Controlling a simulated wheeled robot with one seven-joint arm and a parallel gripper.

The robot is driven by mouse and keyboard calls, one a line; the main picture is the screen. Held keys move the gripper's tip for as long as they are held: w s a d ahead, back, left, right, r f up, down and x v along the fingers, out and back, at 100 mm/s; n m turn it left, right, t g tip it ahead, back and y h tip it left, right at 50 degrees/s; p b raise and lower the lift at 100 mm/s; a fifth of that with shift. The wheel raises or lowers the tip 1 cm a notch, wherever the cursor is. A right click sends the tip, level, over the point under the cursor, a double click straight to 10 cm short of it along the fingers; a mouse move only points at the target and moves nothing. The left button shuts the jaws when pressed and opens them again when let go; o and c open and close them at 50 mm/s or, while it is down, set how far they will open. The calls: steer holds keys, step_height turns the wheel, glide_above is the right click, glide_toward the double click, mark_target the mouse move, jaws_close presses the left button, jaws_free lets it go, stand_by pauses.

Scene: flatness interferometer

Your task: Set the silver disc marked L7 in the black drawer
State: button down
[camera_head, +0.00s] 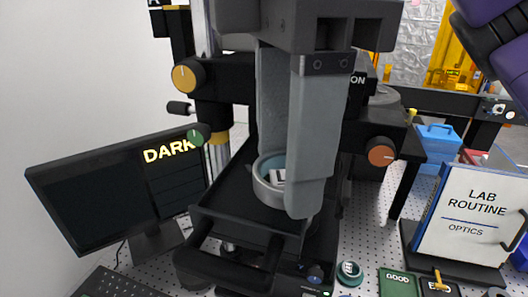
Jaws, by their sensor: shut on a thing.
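My gripper (283,192) points down in the middle of the picture, with its fingers closed on a round silver disc (263,191). The disc has a pale teal inner face and a white label with dark marking, partly hidden by the near finger, so I cannot read L7. The disc is over the black drawer (218,212), which is pulled out at the front of the instrument. I cannot tell whether the disc touches the drawer floor. The gripper hides the drawer's right rear part.
The instrument's column with knobs (188,76) rises behind. A monitor (105,190) reading DARK stands left. A small teal-and-white round piece (350,272), a green GOOD tray (396,283) and a LAB ROUTINE sign (475,215) are on the right. Perforated tabletop shows between them.

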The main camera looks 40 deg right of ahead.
steer(key=shift+w+d+f, duration=0.1)
steer(key=shift+w+d, duration=0.65)
steer(key=shift+w, duration=0.4)
steer(key=shift+w+d+f, duration=0.1)
steer(key=shift+w+d, duration=0.6)
steer(key=shift+w, duration=0.5)
steer(key=shift+w+d+f, duration=0.1)
steer(key=shift+w+d, duration=0.65)
steer(key=shift+w, duration=0.4)
steer(key=shift+f+b, duration=0.4)
steer(key=shift+f, duration=0.55)
steer(key=shift+s+f+b, duration=0.2)
steer(key=shift+f+b, duration=0.15)
steer(key=shift+f, duration=0.8)
steer(key=c, duration=0.6)
jaws_free()
steer(key=shift+o, duration=0.2)
step_height(320, 180, up, 9)
steer(key=shift+r, duration=0.2)
